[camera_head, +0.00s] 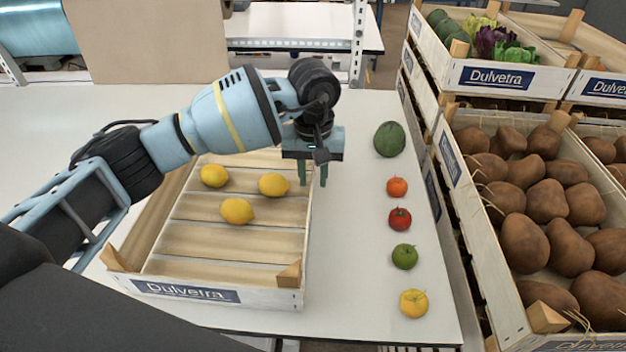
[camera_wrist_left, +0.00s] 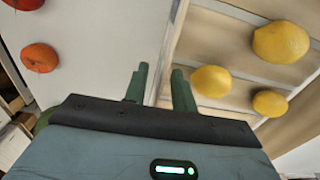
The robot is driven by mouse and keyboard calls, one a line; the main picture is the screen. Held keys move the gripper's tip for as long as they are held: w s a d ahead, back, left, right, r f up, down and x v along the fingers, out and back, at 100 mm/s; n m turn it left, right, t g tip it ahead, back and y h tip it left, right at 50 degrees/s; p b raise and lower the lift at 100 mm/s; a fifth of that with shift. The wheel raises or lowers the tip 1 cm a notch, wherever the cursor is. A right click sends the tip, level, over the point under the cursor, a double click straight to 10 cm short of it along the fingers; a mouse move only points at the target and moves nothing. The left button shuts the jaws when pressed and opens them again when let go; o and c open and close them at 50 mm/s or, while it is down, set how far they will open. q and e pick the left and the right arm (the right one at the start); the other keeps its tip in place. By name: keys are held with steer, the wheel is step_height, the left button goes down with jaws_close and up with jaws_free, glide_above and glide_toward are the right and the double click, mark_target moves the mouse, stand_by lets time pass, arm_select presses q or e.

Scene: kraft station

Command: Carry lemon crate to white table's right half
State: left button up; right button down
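The lemon crate (camera_head: 265,297), a shallow wooden box with a blue "Dulvetra" label, sits on the white table (camera_head: 345,300), left of its middle. Three lemons lie inside: one at the left (camera_head: 214,175), one at the right (camera_head: 273,185) and one nearer the front (camera_head: 237,211). My left gripper (camera_head: 313,174) points down over the crate's right wall towards its back. In the left wrist view its two fingers (camera_wrist_left: 160,88) are apart, with the crate wall (camera_wrist_left: 177,40) running between them. I cannot tell whether they touch it. My right gripper is not in view.
Right of the crate stand an avocado (camera_head: 389,139), an orange fruit (camera_head: 397,187), a red tomato (camera_head: 400,218), a green fruit (camera_head: 405,256) and a yellow fruit (camera_head: 413,303) in a column. Stacked crates, one with brown potatoes (camera_head: 545,200), border the table's right edge.

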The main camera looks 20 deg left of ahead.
arm_select(q)
step_height(320, 180, up, 10)
steer(key=shift+r+b, duration=0.1)
steer(key=shift+b, duration=0.25)
steer(key=shift+s, duration=0.1)
stand_by(0.3)
